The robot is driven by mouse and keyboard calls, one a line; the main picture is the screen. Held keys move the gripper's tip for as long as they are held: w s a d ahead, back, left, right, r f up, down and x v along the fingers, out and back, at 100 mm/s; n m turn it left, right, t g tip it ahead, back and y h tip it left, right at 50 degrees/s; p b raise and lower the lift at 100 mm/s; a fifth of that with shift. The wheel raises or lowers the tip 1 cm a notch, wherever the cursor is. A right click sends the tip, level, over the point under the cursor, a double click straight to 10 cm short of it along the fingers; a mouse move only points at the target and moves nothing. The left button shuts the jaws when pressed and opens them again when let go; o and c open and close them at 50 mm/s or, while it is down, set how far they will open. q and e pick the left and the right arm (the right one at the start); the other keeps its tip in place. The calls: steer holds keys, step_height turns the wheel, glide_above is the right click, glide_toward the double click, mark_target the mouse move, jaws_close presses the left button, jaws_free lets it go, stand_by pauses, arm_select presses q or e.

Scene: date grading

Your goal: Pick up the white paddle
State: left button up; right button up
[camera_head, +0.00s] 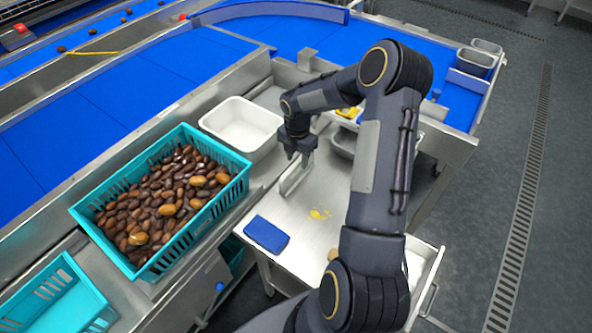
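My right gripper (299,154) points down over the steel worktop (285,213), at the end of the arm that comes up from the lower right. A pale, flat, narrow piece (295,175) shows right below its fingers, touching or close to them. I cannot tell whether this is the white paddle or a steel edge. The fingers are small and partly hidden, so whether they are open or shut is unclear. No other clear paddle shape shows; my arm hides part of the worktop. My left gripper is not in view.
A white tub (214,121) stands behind and left of the gripper. A teal crate (205,218) full of brown dates is at left, an empty teal crate (85,312) at lower left. Blue conveyors run behind.

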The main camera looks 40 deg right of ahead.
mark_target(297, 171)
step_height(297, 171, down, 4)
steer(key=shift+s+a+f+p, duration=0.1)
steer(key=shift+a+f+p, duration=0.1)
steer(key=shift+p, duration=0.3)
jaws_close()
